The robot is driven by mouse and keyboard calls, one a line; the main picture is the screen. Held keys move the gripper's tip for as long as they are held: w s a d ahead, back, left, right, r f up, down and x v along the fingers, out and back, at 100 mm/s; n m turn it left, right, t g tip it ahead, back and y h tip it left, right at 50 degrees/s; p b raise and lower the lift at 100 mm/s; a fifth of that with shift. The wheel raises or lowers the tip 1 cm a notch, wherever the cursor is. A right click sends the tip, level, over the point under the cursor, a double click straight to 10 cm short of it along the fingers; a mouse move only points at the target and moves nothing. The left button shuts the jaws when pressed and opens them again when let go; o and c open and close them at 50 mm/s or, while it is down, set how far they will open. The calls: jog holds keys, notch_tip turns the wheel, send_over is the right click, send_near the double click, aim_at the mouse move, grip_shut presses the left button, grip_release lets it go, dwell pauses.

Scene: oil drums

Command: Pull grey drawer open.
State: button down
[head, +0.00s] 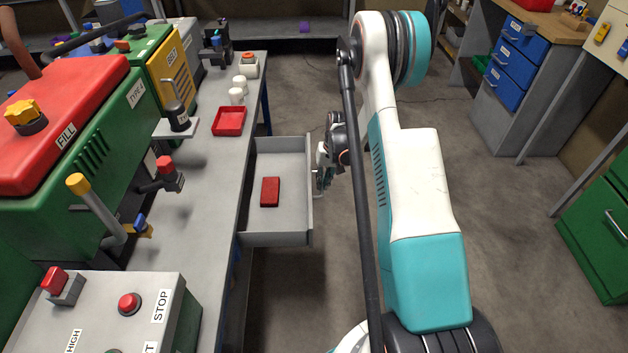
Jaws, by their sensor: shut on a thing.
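The grey drawer (283,239) is pulled out from under the workbench, and its inside shows. A small red block (270,191) lies on its floor. My gripper (318,180) is at the outer side of the drawer's front panel, near its middle, where it is shut on the drawer's handle. The handle itself is mostly hidden by the gripper, and part of the gripper is hidden by my arm.
The workbench (208,205) on the left carries a red tray (229,121), white containers (237,95) and green machines (115,120). A blue drawer unit (510,65) stands at the back right and a green cabinet (600,235) at the right edge. The floor (510,215) between is clear.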

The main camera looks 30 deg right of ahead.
jog(key=shift+s+d, duration=0.1)
jog(key=shift+d, duration=0.05)
jog(key=c, duration=1.7)
grip_release()
jog(key=v, duration=1.2)
